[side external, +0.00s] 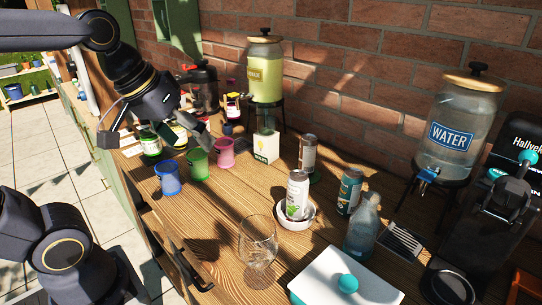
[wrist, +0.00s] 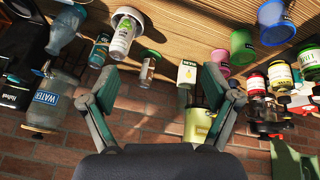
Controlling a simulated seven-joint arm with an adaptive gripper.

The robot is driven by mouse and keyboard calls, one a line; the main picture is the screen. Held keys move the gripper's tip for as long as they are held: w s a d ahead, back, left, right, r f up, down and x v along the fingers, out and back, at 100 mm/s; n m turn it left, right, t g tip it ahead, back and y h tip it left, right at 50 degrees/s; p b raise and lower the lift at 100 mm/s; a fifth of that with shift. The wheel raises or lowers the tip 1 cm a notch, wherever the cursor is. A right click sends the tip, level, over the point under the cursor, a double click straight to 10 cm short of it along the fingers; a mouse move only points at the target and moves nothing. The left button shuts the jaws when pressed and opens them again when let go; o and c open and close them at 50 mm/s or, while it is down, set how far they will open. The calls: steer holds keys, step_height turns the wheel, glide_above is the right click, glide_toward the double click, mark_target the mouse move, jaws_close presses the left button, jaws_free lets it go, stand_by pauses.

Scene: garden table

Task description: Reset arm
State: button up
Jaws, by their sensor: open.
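My gripper (side external: 157,137) is above the left end of the wooden table in the side external view. Its two fingers are spread wide. In the wrist view the gripper (wrist: 160,76) is open with nothing between its fingertips. The wrist picture is upside down, with the table at the top and the brick wall at the bottom. A white bulb box (wrist: 187,73) shows near the right finger. My gripper appears apart from the cups and jars, though the fingers overlap some of them in the side view.
On the table (side external: 200,230) stand blue (side external: 168,178), green (side external: 198,163) and pink (side external: 224,152) cups, several jars and cans, a bowl (side external: 302,224), a wine glass (side external: 258,244), a yellow dispenser (side external: 265,72) and a water dispenser (side external: 459,125). A brick wall (side external: 330,60) runs behind.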

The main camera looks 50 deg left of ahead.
steer(key=s+f+m, duration=0.3)
steer(key=s+m, duration=0.1)
steer(key=shift+d+f, duration=0.15)
steer(key=shift+d, duration=0.15)
